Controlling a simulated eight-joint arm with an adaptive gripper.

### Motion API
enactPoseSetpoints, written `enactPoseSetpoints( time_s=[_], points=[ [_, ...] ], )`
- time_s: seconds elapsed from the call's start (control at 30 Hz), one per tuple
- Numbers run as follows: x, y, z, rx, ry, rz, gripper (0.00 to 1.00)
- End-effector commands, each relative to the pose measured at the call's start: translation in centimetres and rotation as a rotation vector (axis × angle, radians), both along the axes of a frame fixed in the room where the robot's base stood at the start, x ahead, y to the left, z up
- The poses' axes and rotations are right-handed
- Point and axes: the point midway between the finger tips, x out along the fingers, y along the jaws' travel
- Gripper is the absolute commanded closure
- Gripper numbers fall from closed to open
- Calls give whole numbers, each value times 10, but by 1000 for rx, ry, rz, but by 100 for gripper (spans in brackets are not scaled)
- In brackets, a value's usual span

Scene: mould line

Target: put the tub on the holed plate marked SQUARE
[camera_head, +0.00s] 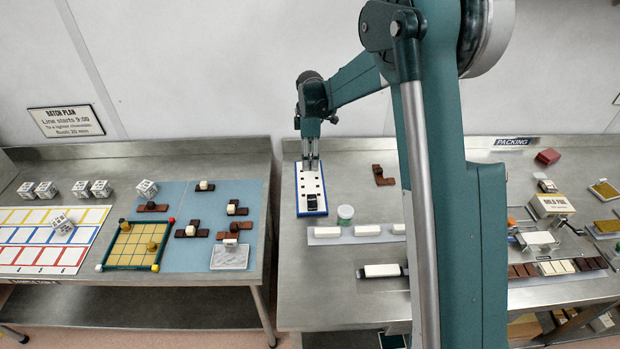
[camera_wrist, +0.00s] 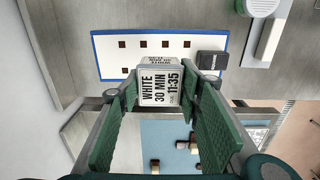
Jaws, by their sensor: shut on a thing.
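My gripper (camera_wrist: 160,115) is shut on a white box-shaped block (camera_wrist: 160,87) printed "WHITE 30 MIN 11:35". In the head view my gripper (camera_head: 311,163) is at the far end of a white, blue-edged plate (camera_head: 301,199), where the held block is hard to make out. The plate has dark square holes and also shows in the wrist view (camera_wrist: 108,62). A dark block (camera_head: 311,203) with unreadable pale lettering is at its near end. A small round tub with a pale green lid (camera_head: 345,212) stands right of the plate; part of it shows in the wrist view (camera_wrist: 262,7).
White bars (camera_head: 367,230) lie on a strip in front of the tub. A brown piece (camera_head: 384,176) lies farther back. The left table holds a blue mat (camera_head: 180,262), a yellow grid board (camera_head: 135,240) and several white cubes. Bare metal surrounds the plate. My arm covers the centre right.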

Motion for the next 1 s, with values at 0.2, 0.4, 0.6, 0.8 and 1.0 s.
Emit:
enactPoseSetpoints(
  time_s=[0.2, 0.4, 0.6, 0.8, 1.0],
  points=[
    [0, 0, -28, 0, 0, 0, 79],
    [0, 0, -50, 0, 0, 0, 79],
    [0, 0, -55, 0, 0, 0, 79],
    [0, 0, -55, 0, 0, 0, 79],
    [0, 0, -68, 0, 0, 0, 79]
  ],
)
